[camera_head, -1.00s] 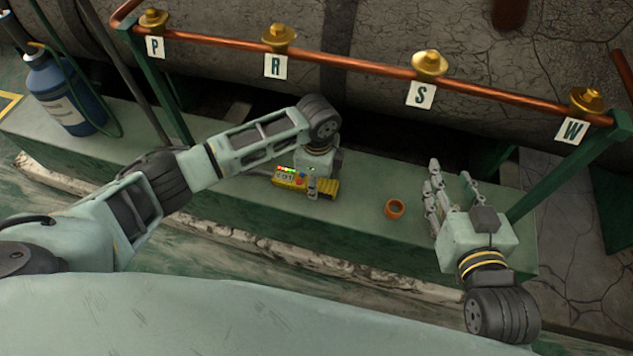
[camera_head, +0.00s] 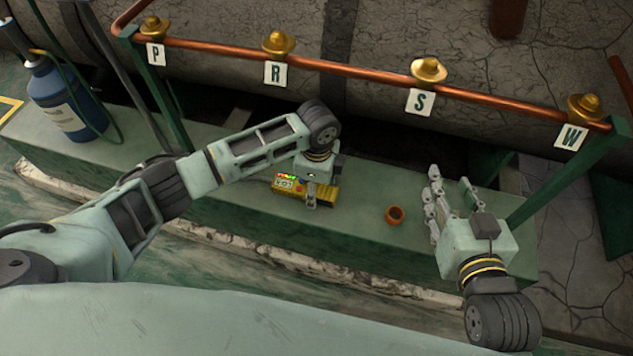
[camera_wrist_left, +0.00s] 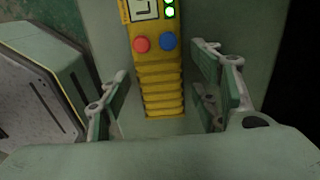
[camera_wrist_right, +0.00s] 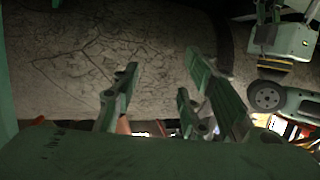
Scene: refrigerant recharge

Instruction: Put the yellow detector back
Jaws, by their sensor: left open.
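The yellow detector (camera_head: 290,186) lies on the green bench top, with a small screen, lit lights and red and blue buttons. It also shows in the left wrist view (camera_wrist_left: 160,75), its ribbed grip between the fingers. My left gripper (camera_head: 312,196) is open above the detector, with a finger on either side of the grip. In the left wrist view both fingers (camera_wrist_left: 165,100) stand apart from the grip. My right gripper (camera_head: 453,190) is open and empty over the right part of the bench; its spread fingers show in the right wrist view (camera_wrist_right: 160,95).
A small orange ring (camera_head: 394,215) sits on the bench between the grippers. A copper pipe (camera_head: 350,62) with brass fittings and P, R, S, W tags runs along the back. A blue bottle (camera_head: 66,105) stands at the left. The bench is clear around the ring.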

